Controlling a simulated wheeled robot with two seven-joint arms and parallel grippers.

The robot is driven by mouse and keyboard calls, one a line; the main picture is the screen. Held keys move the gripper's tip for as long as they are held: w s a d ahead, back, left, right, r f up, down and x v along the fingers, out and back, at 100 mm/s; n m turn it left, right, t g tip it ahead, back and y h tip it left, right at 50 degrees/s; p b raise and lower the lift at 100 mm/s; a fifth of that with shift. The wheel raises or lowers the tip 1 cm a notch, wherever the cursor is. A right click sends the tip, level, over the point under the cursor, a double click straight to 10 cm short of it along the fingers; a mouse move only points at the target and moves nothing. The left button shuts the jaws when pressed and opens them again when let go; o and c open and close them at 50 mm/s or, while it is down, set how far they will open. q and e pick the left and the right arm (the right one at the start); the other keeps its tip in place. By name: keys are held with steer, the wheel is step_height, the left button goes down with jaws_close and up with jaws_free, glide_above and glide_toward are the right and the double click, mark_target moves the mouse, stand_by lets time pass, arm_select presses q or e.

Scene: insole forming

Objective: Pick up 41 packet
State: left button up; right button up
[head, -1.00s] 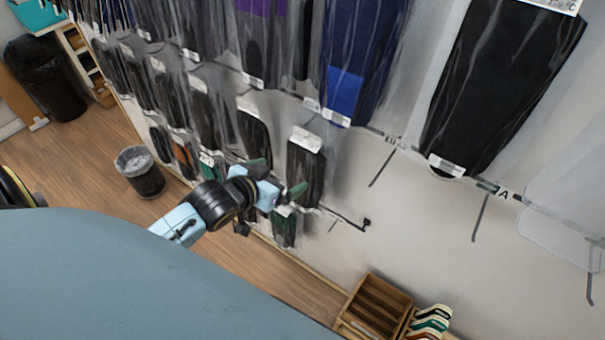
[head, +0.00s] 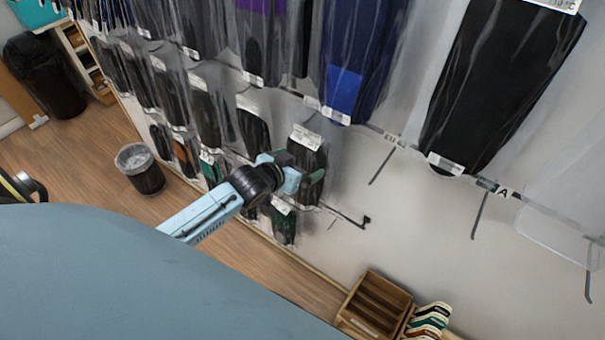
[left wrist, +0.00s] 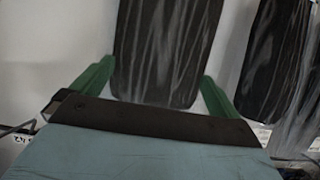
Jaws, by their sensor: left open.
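A dark packet in clear plastic with a white label (head: 305,138) hangs on the wall; its number is too small to read. My left gripper (head: 300,178) is at this packet in the head view, with its green fingers at either side of it. In the left wrist view the open green fingers (left wrist: 155,85) stand left and right of the lower part of a dark packet (left wrist: 168,40), with gaps or light contact that I cannot tell apart. The right gripper is not in view.
Other dark packets (head: 204,105) hang close by on the left and above. A bare hook (head: 350,218) sticks out at the right. A wooden crate (head: 375,305) stands below right, and a waste bin (head: 141,170) stands on the floor at left.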

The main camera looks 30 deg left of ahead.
arm_select(q)
steer(key=shift+c, duration=0.4)
steer(key=c, duration=1.2)
steer(key=shift+o, duration=0.2)
steer(key=shift+r, duration=0.1)
